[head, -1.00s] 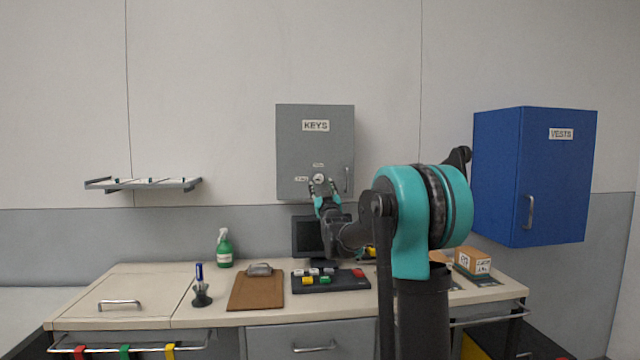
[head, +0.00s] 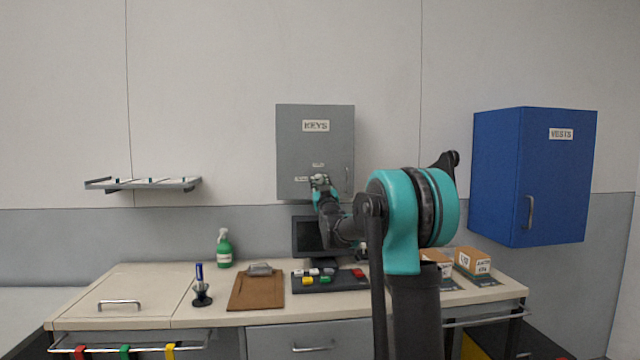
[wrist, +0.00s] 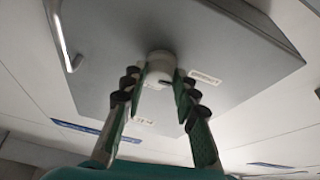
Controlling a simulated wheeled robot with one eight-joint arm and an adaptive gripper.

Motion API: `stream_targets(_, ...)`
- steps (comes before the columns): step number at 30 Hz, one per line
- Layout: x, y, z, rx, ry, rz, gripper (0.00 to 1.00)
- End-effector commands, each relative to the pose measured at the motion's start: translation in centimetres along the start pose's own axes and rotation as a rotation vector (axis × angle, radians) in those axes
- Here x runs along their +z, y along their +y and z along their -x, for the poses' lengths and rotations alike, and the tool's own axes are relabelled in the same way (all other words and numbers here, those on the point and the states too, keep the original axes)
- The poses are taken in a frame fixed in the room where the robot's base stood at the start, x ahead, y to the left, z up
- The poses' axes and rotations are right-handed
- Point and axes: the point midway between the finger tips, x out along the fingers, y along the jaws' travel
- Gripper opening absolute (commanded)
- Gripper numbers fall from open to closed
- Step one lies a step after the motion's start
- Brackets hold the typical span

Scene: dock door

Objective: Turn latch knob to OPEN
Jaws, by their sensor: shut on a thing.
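The grey KEYS cabinet (head: 315,150) hangs on the wall above the desk. Its pale round latch knob (wrist: 159,69) sits on the door, with a small dark mark on its rim. My gripper (wrist: 158,84) has one finger on each side of the knob and is shut on it. In the head view my gripper (head: 320,184) covers most of the knob at the door's lower middle. Small labels (wrist: 205,77) sit around the knob, too small to read. The door's bar handle (wrist: 62,40) is apart from the fingers, and the door looks shut.
A blue VESTS cabinet (head: 530,175) hangs at the right. A small wall shelf (head: 145,184) is at the left. Below, the desk holds a monitor (head: 308,236), a button panel (head: 335,282), a clipboard (head: 256,292), a green spray bottle (head: 224,250) and small boxes (head: 472,262).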

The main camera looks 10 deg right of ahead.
Motion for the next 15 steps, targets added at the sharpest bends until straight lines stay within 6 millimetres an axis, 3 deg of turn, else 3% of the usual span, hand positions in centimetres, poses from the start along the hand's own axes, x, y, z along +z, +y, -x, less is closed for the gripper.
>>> stream_targets(15,-0.07,0.05,-0.15,0.02,0.0,-0.046,0.0)
